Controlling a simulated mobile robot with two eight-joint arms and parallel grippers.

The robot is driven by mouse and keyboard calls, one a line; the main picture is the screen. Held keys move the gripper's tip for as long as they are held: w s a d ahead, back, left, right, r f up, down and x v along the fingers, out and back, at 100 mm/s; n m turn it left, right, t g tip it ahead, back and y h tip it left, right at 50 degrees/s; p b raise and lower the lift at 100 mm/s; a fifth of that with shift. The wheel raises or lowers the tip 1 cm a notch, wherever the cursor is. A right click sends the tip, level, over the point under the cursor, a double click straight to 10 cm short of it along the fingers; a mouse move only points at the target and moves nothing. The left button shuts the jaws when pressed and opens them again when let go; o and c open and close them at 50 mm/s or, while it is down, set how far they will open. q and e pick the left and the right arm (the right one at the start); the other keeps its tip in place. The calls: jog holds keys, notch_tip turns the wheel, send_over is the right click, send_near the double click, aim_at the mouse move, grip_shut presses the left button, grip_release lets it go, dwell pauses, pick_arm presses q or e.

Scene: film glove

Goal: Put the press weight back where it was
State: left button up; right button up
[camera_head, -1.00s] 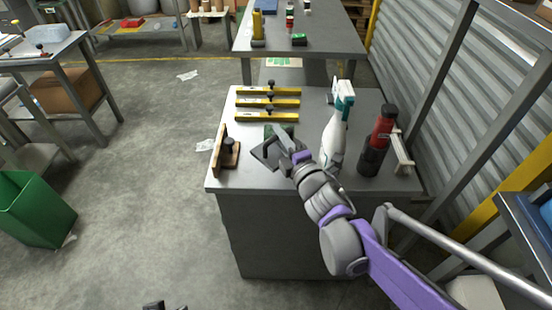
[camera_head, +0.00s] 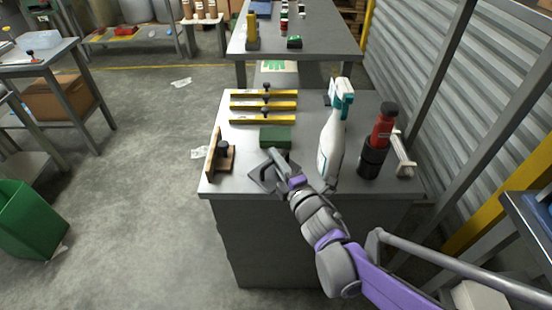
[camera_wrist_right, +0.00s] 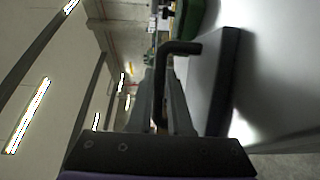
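The press weight (camera_head: 256,178) is a dark grey flat plate with a bar handle, at the front of the grey workbench (camera_head: 228,108). In the right wrist view the press weight (camera_wrist_right: 224,80) stands on edge in the picture, with its bent handle running between the fingers. My right gripper (camera_head: 284,170) is shut on that handle; the fingers also show in the right wrist view (camera_wrist_right: 160,100). I cannot tell whether the plate touches the bench. A green block (camera_head: 276,137) lies just behind the weight. My left gripper is not in view.
A wooden stand with a black knob (camera_head: 218,156) is left of the weight. Several yellow bars (camera_head: 263,106) lie behind. A spray bottle (camera_head: 333,140), a red-and-black bottle (camera_head: 376,142) and a pale rack (camera_head: 402,154) stand right. A second table (camera_head: 330,38) is beyond.

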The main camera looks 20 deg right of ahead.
jog(key=o, duration=0.4)
jog(key=shift+r, duration=0.25)
jog(key=s+d+p, duration=0.2)
jog(key=s, duration=1)
jog(key=s+d+f+m+g+h, duration=0.6)
jog(key=d+f+m, duration=0.15)
jog(key=m, duration=0.65)
jog(key=s+a+f+m+g+y, duration=0.1)
jog(key=s+a+f+m+g, duration=0.1)
jog(key=s, duration=0.1)
jog(key=s+a+f+m+g, duration=0.2)
jog(key=s, duration=0.2)
jog(key=s+a+f+m+g+y, duration=0.1)
jog(key=s+a+f+m+g, duration=0.1)
jog(key=s+g, duration=0.1)
jog(key=shift+s+a+y, duration=0.3)
jog(key=shift+s+a, duration=0.05)
jog(key=shift+s, duration=0.2)
